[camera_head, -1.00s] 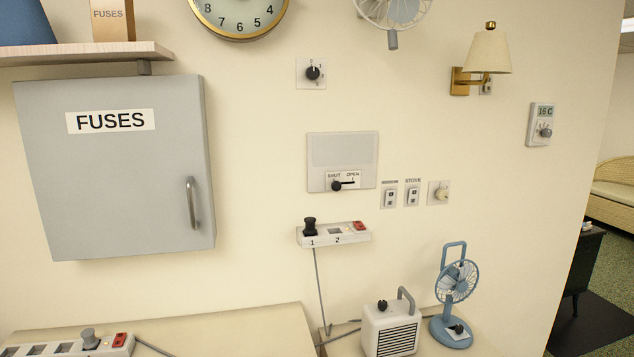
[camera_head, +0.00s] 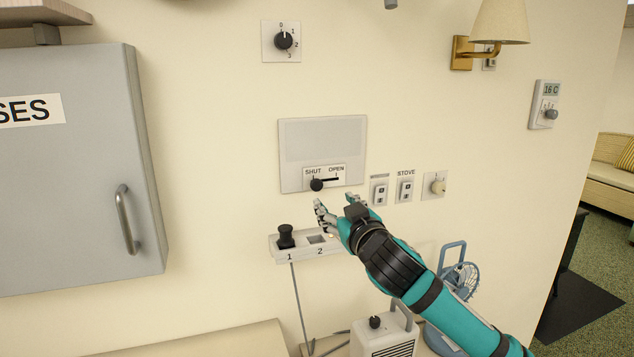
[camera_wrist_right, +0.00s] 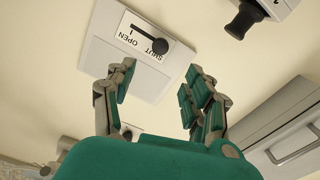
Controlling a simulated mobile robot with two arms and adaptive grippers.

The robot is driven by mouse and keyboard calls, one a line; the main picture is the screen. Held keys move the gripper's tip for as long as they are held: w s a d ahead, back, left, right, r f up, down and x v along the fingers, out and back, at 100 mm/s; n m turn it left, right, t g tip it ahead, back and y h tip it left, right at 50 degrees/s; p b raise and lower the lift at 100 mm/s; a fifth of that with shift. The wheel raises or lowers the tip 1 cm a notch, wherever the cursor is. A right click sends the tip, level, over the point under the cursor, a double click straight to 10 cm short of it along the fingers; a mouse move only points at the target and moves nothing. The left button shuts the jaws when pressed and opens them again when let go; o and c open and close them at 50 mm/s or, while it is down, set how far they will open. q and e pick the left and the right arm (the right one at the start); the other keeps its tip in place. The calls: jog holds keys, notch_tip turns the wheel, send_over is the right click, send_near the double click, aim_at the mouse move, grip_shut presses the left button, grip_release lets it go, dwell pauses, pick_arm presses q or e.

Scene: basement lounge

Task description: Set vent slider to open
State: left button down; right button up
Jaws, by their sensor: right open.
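The vent panel (camera_head: 322,140) is a pale grey plate on the wall. Its black slider knob (camera_head: 316,184) sits at the left end of the slot, under the word SHUT; OPEN is at the right end. The knob also shows in the right wrist view (camera_wrist_right: 160,46), at the SHUT end. My right gripper (camera_head: 338,202) is open and empty, just below and right of the knob, apart from it. My left gripper is not in view.
A power strip (camera_head: 276,250) with a black plug is just below my right gripper. The grey fuse box (camera_head: 70,190) stands out at the left. A heater (camera_head: 385,343) and blue fan (camera_head: 462,280) are below.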

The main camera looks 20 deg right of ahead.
aim_at(317, 186)
jog(key=w+p, duration=0.2)
jog(key=w, duration=0.7)
jog(key=shift+w+a, duration=0.15)
jog(key=shift+w, duration=0.1)
jog(key=shift+w+p, duration=0.4)
jog(key=shift+w, duration=0.6)
jog(key=shift+w+f, duration=0.1)
jog(key=shift+w, duration=0.15)
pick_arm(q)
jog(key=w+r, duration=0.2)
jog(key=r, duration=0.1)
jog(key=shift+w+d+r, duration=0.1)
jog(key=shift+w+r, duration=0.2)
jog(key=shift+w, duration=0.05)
pick_arm(e)
jog(key=shift+w, duration=0.1)
grip_shut()
